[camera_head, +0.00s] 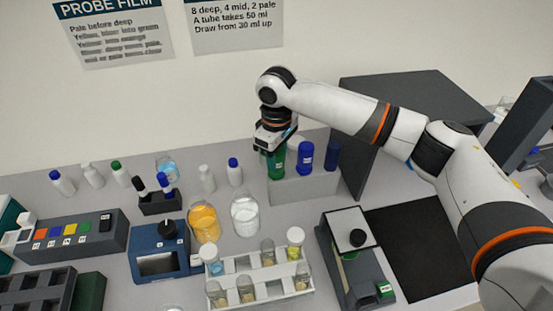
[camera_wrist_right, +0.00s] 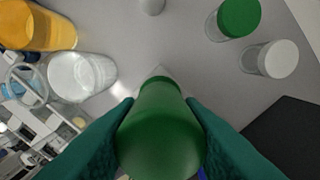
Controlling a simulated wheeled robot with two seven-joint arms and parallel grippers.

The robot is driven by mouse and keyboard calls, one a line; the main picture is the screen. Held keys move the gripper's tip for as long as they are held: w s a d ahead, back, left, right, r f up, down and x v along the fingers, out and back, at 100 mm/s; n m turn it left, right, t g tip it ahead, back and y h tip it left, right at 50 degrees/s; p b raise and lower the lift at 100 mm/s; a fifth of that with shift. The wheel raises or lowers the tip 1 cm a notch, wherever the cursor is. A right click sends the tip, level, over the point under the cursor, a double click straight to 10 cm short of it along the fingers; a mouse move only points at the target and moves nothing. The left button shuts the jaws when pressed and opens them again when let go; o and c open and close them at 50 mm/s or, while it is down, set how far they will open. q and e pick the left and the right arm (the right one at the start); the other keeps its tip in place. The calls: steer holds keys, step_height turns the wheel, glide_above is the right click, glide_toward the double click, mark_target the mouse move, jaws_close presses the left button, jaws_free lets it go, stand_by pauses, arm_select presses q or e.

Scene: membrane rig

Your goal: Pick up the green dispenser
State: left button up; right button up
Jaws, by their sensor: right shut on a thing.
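The green dispenser (camera_head: 276,165) is upright at the left end of a pale grey stand (camera_head: 303,187), beside two blue dispensers (camera_head: 306,158). My right gripper (camera_head: 274,150) comes down on it from above and is shut on it. In the right wrist view the green dispenser (camera_wrist_right: 160,130) fills the space between the two green-looking fingers, which touch it on both sides. I cannot tell whether its base rests on the stand or is clear of it. My left gripper is not in view.
Beakers of orange (camera_head: 204,222) and clear liquid (camera_head: 245,215), a white tube rack (camera_head: 262,288) and a blue device (camera_head: 160,250) stand in front. Small capped bottles (camera_head: 93,176) line the back left.

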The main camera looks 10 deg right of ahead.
steer(key=shift+r, duration=0.5)
step_height(320, 180, up, 9)
steer(key=shift+a+f+b, duration=0.1)
steer(key=shift+a+b, duration=0.05)
steer(key=shift+b, duration=0.7)
steer(key=s+a+r+n+p, duration=0.4)
steer(key=a+n+p, duration=0.5)
steer(key=n, duration=0.9)
steer(key=s, duration=0.2)
steer(key=shift+s+r, duration=0.4)
steer(key=shift+r, duration=0.1)
